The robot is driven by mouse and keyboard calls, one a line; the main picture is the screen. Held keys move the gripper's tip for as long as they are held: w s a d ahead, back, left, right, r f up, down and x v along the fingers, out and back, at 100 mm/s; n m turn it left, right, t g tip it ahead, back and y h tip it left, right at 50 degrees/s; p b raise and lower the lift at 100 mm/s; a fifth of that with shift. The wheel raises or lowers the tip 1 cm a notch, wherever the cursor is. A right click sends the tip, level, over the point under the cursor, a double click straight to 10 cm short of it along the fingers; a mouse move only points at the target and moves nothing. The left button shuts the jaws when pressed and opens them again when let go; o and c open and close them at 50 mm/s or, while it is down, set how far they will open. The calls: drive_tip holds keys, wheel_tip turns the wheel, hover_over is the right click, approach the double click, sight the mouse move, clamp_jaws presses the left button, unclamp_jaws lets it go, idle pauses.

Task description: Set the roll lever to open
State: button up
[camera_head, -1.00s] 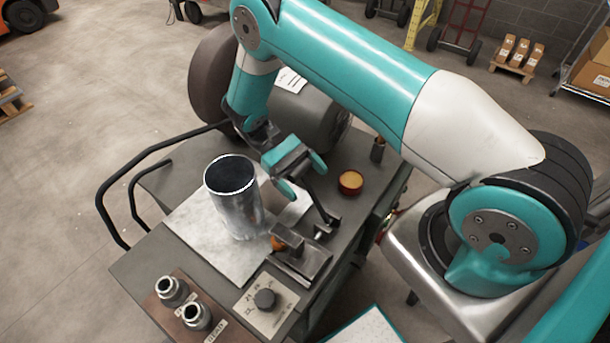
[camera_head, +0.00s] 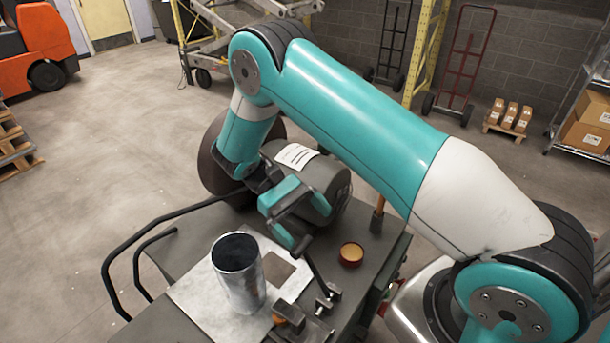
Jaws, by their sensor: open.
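The roll lever (camera_head: 315,268) is a thin dark bar that slants up and left from a small metal bracket (camera_head: 327,296) on the bench. Its upper end is close to my gripper's lower finger; I cannot tell whether they touch. The formed metal duct cylinder (camera_head: 240,280) stands upright on a pale sheet (camera_head: 198,295). The lever's open marking is not visible.
A small orange-topped round tin (camera_head: 351,254) sits right of the lever. A dark drum-shaped machine with a paper label (camera_head: 296,156) stands behind the gripper. A black rail (camera_head: 125,265) runs along the bench's left side.

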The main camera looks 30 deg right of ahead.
wheel_tip(320, 180, up, 8)
drive_tip(key=p, duration=0.6)
drive_tip(key=shift+r+p, duration=0.2)
drive_tip(key=shift+p, duration=0.2)
